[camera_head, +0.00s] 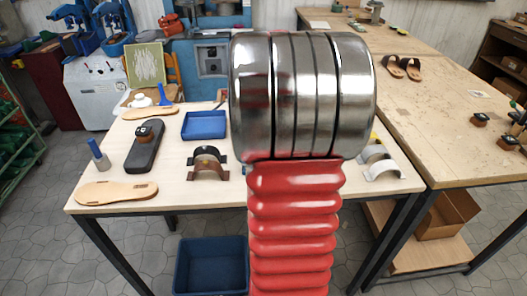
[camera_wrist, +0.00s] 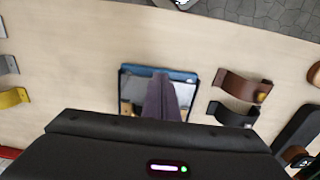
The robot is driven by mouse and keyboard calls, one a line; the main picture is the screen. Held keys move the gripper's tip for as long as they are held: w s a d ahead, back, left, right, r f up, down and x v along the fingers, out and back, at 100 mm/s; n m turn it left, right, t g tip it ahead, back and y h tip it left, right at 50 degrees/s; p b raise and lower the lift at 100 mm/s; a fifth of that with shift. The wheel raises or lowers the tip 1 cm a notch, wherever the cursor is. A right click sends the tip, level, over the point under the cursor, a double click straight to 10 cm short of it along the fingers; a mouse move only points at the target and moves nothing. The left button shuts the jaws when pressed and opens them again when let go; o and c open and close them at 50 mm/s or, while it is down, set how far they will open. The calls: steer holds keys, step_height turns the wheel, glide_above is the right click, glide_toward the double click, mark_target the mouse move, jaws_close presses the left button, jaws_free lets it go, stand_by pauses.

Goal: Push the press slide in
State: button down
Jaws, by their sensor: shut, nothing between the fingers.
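A blue machine (camera_head: 212,62) with a grey panel stands behind the table in the head view and may be the press. I cannot make out its slide for sure. In the wrist view my gripper (camera_wrist: 161,78) is shut and empty, its dark fingers together over a flat, blue-edged object (camera_wrist: 140,71) on the table. The fingers cover the middle of this object, and I cannot tell what it is or whether they touch it. In the head view my arm hides my gripper and most of the table's middle.
The pale table (camera_head: 110,195) carries a blue tray (camera_head: 205,125), a brown-and-black arch (camera_head: 208,163), a black block (camera_head: 145,150) and a tan sole (camera_head: 117,192). A blue bin (camera_head: 210,265) stands below. A workbench (camera_head: 440,110) adjoins at right.

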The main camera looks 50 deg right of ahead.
steer(key=shift+f, duration=0.7)
steer(key=shift+d, duration=0.1)
steer(key=shift+w+d, duration=2.05)
steer(key=shift+d, duration=0.25)
steer(key=shift+w+d, duration=2.05)
steer(key=shift+d, duration=0.25)
step_height(320, 180, up, 7)
steer(key=shift+s+a, duration=0.2)
steer(key=shift+a, duration=0.05)
